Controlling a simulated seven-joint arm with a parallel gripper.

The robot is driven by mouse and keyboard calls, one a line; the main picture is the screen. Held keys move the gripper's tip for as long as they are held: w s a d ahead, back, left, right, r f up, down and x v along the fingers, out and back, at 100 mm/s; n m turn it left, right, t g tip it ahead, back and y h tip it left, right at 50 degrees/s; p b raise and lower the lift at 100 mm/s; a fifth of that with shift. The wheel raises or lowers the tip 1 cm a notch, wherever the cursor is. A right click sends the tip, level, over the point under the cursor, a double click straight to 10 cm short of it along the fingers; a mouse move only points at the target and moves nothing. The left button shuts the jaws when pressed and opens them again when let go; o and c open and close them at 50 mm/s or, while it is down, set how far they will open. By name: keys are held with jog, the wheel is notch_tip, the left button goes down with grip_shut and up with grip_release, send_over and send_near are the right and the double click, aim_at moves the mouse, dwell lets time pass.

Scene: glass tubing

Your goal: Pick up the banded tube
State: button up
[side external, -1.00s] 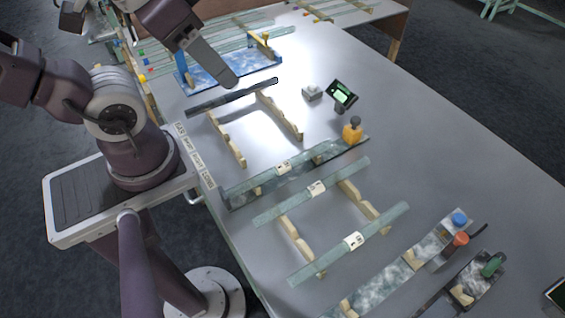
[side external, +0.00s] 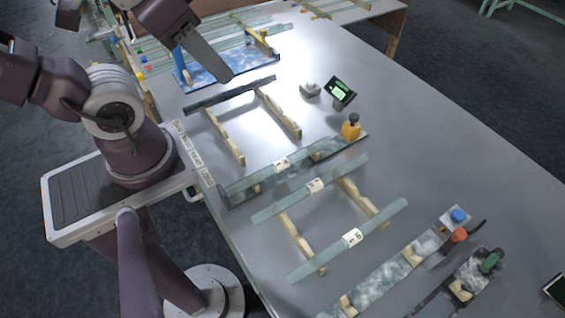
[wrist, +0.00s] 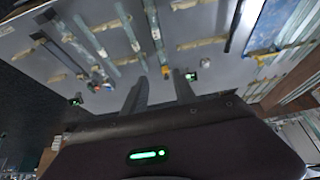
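Several pale green glass tubes lie on wooden rests: a rear tube (side external: 295,158), a middle tube with a white label (side external: 316,185) and a front tube with a white label (side external: 352,237). These white labels are the only band-like marks I can make out; I cannot tell which tube is the banded one. A dark tube or strip (side external: 230,94) lies across the far ends of two wooden rests. My gripper (side external: 228,77) hangs above and behind that strip. In the wrist view my gripper (wrist: 160,85) has its two fingers apart with nothing between them.
A small green-lit display (side external: 340,92) and a grey block (side external: 310,89) stand behind the tubes. An orange-yellow fitting (side external: 350,130) stands at the rear tube's right end. A blue marbled board (side external: 230,68) lies at the back.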

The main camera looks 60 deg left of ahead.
jog(key=m+g+h, duration=0.1)
jog(key=g+h, duration=0.1)
jog(key=g, duration=0.4)
send_over(281, 165)
jog(key=s+a, duration=0.2)
jog(key=a, duration=0.1)
notch_tip(281, 165, down, 6)
jog(key=w+a+f+g+h, duration=0.1)
jog(key=w+a+f+h, duration=0.15)
jog(key=f, duration=0.25)
jog(key=w+a+f+g+h, duration=0.1)
jog(key=w+a+f+h, duration=0.15)
jog(key=f, duration=0.25)
jog(key=f+h, duration=0.2)
jog(key=f, duration=0.2)
jog(key=w+a+f+t+h, duration=0.1)
jog(key=f+h, duration=0.1)
jog(key=f, duration=0.2)
jog(key=f+n+t+h, duration=0.1)
jog(key=f+h, duration=0.2)
jog(key=f, duration=0.2)
jog(key=shift+w+a, duration=0.25)
jog(key=shift+a, duration=0.1)
jog(key=x, duration=0.6)
jog(key=shift+w+d, duration=0.15)
jog(key=shift+d, duration=0.1)
jog(key=shift+d+f, duration=0.15)
jog(key=shift+d, duration=0.1)
grip_shut()
